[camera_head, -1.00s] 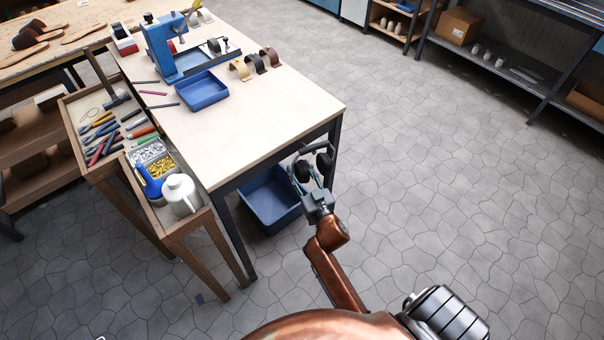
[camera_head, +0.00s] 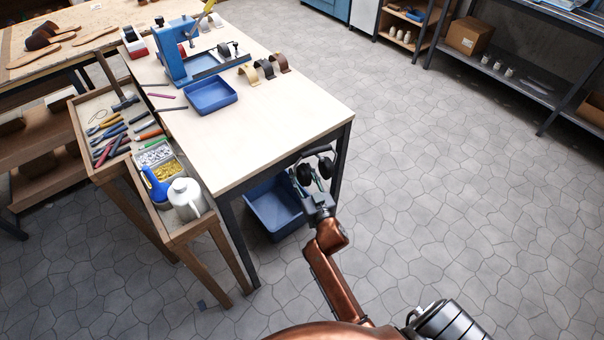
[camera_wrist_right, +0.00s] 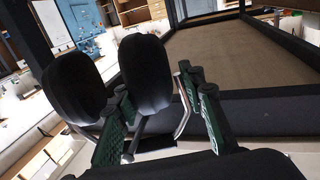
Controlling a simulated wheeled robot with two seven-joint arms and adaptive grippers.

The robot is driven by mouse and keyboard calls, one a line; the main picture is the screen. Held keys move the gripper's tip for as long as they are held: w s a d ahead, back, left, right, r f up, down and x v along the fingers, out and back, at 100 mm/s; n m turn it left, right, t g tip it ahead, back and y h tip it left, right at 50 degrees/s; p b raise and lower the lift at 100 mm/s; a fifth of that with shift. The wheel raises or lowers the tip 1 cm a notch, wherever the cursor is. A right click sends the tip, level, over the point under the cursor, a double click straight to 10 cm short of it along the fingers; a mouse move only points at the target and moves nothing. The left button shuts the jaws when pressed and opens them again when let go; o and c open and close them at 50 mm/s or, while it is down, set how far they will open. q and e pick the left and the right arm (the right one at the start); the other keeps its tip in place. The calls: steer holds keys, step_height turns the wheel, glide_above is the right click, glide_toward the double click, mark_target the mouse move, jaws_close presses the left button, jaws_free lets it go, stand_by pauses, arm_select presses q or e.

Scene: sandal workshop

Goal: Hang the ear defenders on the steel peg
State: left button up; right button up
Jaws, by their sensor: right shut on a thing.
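The ear defenders show black cups (camera_head: 304,174) and a dark headband beside the workbench's near right corner in the head view. Their two round black cups (camera_wrist_right: 150,75) fill the left and middle of the right wrist view. My right gripper (camera_head: 314,193) is shut on the ear defenders and holds them above the floor. Its green-padded fingers (camera_wrist_right: 163,118) show in the wrist view, with bent bright wire between them. The exact grip point is partly hidden by the cups. I cannot make out the steel peg in either view. My left gripper is not in view.
The workbench (camera_head: 290,120) with its dark frame and leg stands close to the held ear defenders. A blue bin (camera_head: 277,215) is under it. A tool tray table (camera_head: 130,170) adjoins its left side. The stone floor (camera_head: 430,200) to the right is open.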

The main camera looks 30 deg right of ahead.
stand_by(0.3)
steer(key=o, duration=1.4)
steer(key=shift+o, duration=0.2)
steer(key=shift+s, duration=0.1)
steer(key=v, duration=0.7)
steer(key=shift+s, duration=0.2)
